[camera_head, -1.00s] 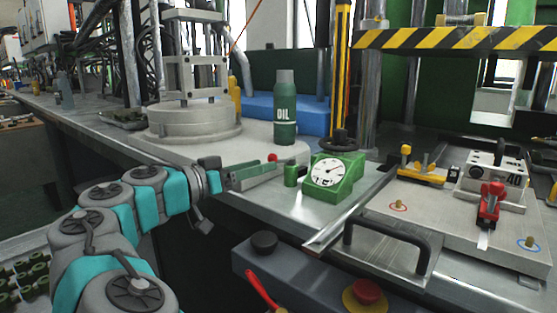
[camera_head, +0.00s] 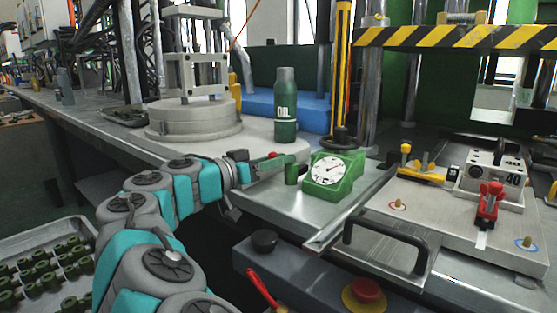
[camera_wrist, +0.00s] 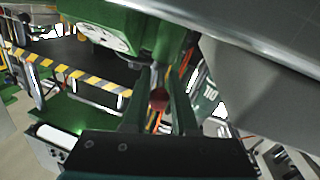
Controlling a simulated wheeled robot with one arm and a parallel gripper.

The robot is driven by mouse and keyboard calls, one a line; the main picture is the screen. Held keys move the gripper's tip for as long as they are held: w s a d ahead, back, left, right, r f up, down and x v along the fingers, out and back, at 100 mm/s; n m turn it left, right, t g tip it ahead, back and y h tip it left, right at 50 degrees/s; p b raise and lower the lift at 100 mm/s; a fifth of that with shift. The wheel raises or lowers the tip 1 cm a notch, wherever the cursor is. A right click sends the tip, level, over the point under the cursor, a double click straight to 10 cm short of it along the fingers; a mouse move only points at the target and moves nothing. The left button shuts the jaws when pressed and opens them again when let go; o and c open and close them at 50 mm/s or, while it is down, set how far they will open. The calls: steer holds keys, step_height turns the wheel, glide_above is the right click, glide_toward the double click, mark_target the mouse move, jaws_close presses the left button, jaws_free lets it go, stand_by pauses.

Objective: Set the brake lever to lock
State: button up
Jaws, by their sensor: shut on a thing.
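The brake lever, a thin rod with a red ball knob (camera_head: 273,155), sits left of the green gauge housing (camera_head: 347,185). In the wrist view the knob (camera_wrist: 158,98) shows between the two green fingers of my gripper, with the rod beyond it. My gripper (camera_head: 283,164) reaches in from the left over the bench and is shut on the lever. The exact contact between fingers and rod is hard to see. The housing carries a white dial (camera_head: 328,171), and a short green cylinder (camera_head: 291,173) stands at its left side.
A green oil bottle (camera_head: 285,110) stands behind my gripper. To the right are a black handle (camera_head: 388,238) and a plate (camera_head: 400,208) with red and yellow clamps. A red button (camera_head: 366,290) and a red-handled lever (camera_head: 262,288) are at the front. A tray of green parts (camera_head: 40,232) is at left.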

jaws_close()
steer(key=shift+f+b, duration=0.15)
steer(key=shift+b, duration=0.5)
steer(key=shift+s+d+f+n+t+y+b, duration=0.2)
steer(key=shift+n+t+y+b, duration=0.35)
steer(key=shift+b, duration=0.6)
steer(key=n+t+y+b, duration=0.1)
steer(key=b, duration=0.1)
steer(key=shift+s+d+r+y+b, duration=0.1)
steer(key=shift+y+b, duration=0.15)
steer(key=shift+b, duration=0.15)
steer(key=shift+r+n+t+y+b, duration=0.25)
steer(key=shift+n+t+y+b, duration=0.1)
steer(key=shift+t, duration=0.1)
steer(key=o, duration=0.6)
jaws_free()
